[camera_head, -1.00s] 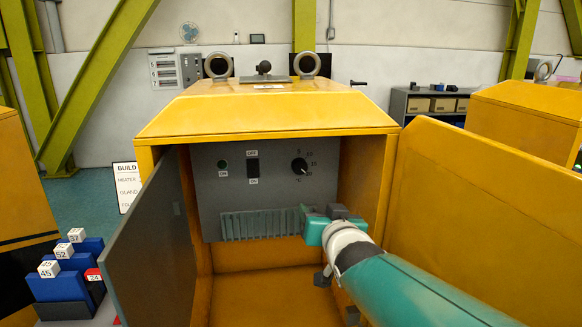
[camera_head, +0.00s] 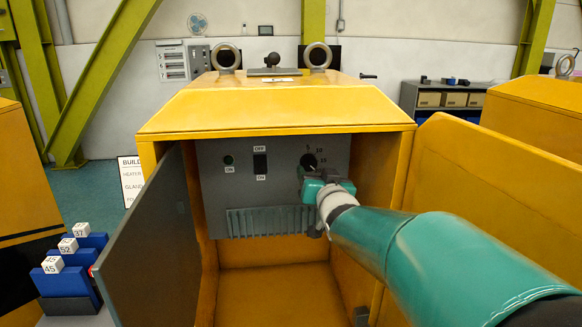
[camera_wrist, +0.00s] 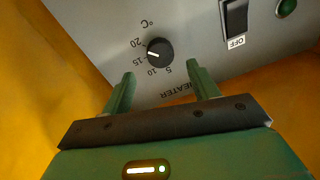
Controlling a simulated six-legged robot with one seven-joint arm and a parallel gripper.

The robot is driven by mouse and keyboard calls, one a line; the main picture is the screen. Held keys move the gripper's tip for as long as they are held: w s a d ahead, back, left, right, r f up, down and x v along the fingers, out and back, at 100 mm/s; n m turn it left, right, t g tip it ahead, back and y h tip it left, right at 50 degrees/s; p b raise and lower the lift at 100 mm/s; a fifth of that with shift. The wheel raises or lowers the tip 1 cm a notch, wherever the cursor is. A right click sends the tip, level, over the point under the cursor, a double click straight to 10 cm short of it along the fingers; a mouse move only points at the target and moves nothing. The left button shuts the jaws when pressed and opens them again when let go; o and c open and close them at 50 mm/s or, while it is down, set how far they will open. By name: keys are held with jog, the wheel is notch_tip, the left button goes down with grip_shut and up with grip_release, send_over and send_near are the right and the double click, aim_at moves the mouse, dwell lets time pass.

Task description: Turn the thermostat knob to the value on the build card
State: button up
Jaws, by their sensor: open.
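The thermostat knob (camera_head: 309,161) is a black dial on the grey heater panel (camera_head: 225,190) inside the yellow cabinet. In the wrist view the knob (camera_wrist: 160,52) shows a white pointer aimed left, around 15 to 20 on its scale of 5, 10, 15 and 20 °C. My gripper (camera_wrist: 160,69) is open, its green fingers apart, with the knob just beyond and between the tips; I see no contact. In the head view my gripper (camera_head: 322,182) is just below the knob, partly covering the scale. The build card (camera_head: 129,180) is partly hidden by the door; its values are not visible.
A black switch (camera_head: 260,163) and a green lamp (camera_head: 228,160) sit left of the knob. A vent grille (camera_head: 265,221) is below. The grey door (camera_head: 150,245) stands open at left, and a yellow panel (camera_head: 490,180) stands at right.

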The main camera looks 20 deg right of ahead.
aim_at(310, 164)
jog(key=w, duration=0.5)
jog(key=shift+d+f, duration=0.1)
jog(key=shift+d, duration=0.15)
jog(key=shift+s, duration=0.1)
jog(key=shift+c, duration=0.4)
jog(key=c, duration=0.9)
